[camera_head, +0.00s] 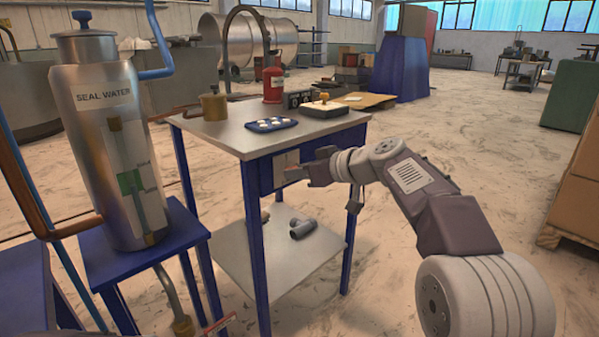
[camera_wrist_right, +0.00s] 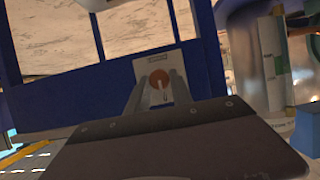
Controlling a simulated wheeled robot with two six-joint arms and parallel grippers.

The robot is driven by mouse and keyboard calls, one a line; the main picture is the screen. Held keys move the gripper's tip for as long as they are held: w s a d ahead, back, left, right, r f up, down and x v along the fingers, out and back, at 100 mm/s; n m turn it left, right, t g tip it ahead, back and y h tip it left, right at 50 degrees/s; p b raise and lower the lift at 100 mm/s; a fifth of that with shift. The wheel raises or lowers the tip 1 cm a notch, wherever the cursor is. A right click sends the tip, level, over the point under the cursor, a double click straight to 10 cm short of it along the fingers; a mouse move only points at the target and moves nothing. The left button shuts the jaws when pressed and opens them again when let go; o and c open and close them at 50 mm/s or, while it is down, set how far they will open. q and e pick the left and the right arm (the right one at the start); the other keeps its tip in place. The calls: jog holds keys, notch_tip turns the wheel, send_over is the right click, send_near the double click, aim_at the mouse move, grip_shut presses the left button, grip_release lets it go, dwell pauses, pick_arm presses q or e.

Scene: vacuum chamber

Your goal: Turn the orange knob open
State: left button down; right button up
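The orange knob (camera_wrist_right: 159,79) is round and sits on a pale plate (camera_wrist_right: 149,68) with a small dark label at its top. A thin light mark shows on the knob. In the head view the plate (camera_head: 286,162) is on the blue front of the table, and the knob is not clearly seen behind my gripper. My right gripper (camera_head: 308,173) points at the plate. In the right wrist view its two fingers (camera_wrist_right: 160,92) stand apart, one on each side of the knob; contact cannot be told. My left gripper is out of view.
A steel SEAL WATER tank (camera_head: 92,105) stands at left. Grey pipe pieces (camera_head: 303,228) lie on the lower shelf. Open floor lies behind my right arm.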

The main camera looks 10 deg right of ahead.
grip_shut()
jog(key=m+y+p, duration=0.1)
jog(key=m+y, duration=0.1)
jog(key=m, duration=0.2)
jog(key=m+g+y+p, duration=0.1)
jog(key=m+y, duration=0.2)
jog(key=m, duration=0.1)
jog(key=f+m+y+p, duration=0.1)
jog(key=m+y, duration=0.1)
jog(key=m, duration=0.3)
jog(key=shift+w+d+g+y, duration=0.25)
jog(key=shift+d+g+y, duration=0.05)
jog(key=shift+d, duration=0.1)
jog(key=shift+m, duration=0.3)
dwell(0.3)
jog(key=o, duration=0.8)
grip_release()
